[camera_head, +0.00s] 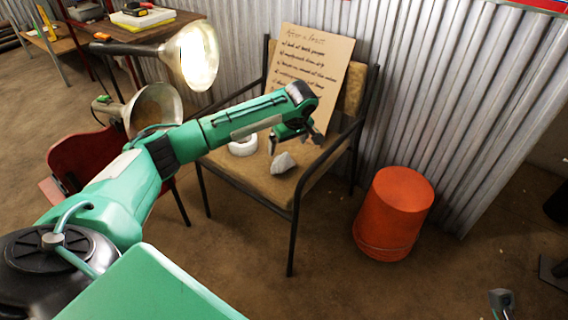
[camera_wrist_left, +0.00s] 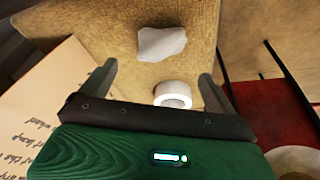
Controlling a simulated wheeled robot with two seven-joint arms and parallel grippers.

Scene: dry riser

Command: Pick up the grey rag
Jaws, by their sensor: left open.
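The grey rag (camera_head: 284,162) is a small, pale, crumpled piece lying on the brown seat of the armchair (camera_head: 250,185). In the left wrist view the rag (camera_wrist_left: 161,43) lies beyond the fingertips, near the top. My left gripper (camera_head: 291,142) is above the seat, close to the rag in the head view. In the left wrist view its two fingers (camera_wrist_left: 158,70) are spread with nothing between them in their grip. The rag appears uncovered and apart from the fingers.
A white roll (camera_head: 243,147) sits on the seat beside the rag. A handwritten board (camera_head: 312,65) leans on the chair back. The chair has dark armrests. Lamps (camera_head: 197,57) stand left, an orange bucket (camera_head: 396,212) right, and a corrugated wall (camera_head: 440,90) behind.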

